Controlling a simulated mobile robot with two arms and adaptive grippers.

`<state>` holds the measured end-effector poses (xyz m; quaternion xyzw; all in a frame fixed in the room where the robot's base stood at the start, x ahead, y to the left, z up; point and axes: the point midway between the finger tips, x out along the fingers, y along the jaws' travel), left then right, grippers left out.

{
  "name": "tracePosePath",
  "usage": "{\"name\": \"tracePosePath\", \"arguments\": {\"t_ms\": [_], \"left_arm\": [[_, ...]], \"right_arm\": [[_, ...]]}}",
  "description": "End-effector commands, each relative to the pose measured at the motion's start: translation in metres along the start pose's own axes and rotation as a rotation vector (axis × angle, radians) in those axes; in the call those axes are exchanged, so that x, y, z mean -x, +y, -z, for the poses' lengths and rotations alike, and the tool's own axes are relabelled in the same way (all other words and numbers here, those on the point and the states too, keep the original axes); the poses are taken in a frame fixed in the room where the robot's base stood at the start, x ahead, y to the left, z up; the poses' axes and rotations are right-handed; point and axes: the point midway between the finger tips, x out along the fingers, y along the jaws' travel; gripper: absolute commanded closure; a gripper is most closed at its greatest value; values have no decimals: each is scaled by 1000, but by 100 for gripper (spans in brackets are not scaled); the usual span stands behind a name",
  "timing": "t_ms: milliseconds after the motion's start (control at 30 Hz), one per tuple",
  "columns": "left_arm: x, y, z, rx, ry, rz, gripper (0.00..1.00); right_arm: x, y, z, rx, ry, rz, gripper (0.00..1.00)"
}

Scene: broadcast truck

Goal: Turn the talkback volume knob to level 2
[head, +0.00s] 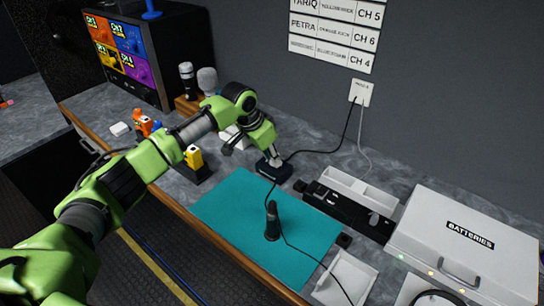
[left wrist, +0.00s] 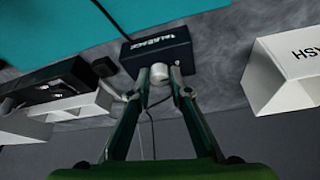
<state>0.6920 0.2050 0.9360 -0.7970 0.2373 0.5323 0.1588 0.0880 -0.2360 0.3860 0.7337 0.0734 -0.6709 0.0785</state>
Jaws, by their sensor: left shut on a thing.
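The talkback box (head: 275,171) is a small dark box on the grey counter, just behind the teal mat. In the left wrist view the talkback box (left wrist: 156,52) shows its white "TALKBACK" lettering. Its pale, round volume knob (left wrist: 159,74) sits between my left gripper's fingertips. My left gripper (head: 272,157) reaches down to the box from behind and above, and in the left wrist view the left gripper (left wrist: 159,78) is shut on the knob. The level marks and the knob's pointer cannot be made out. My right gripper is not in view.
A teal mat (head: 237,218) holds an upright black microphone (head: 272,221) with a cable. A white batteries case (head: 468,245), a black strip (head: 350,213) and white trays stand to the right. A yellow item (head: 193,157) stands left of my gripper. Cables run near the box.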

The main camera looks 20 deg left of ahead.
Motion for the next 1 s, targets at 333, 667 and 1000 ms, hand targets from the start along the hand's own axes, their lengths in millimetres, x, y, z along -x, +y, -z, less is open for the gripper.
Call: {"name": "tracePosePath", "arguments": {"t_ms": [333, 667, 1000], "left_arm": [[1, -1, 0, -198, -2, -87, 100], [-4, -4, 1, -485, 2, -207, 100], [-5, -4, 2, -750, 1, -316, 100]], "right_arm": [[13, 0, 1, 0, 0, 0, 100], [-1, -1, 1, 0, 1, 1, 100], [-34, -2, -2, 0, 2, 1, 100]]}}
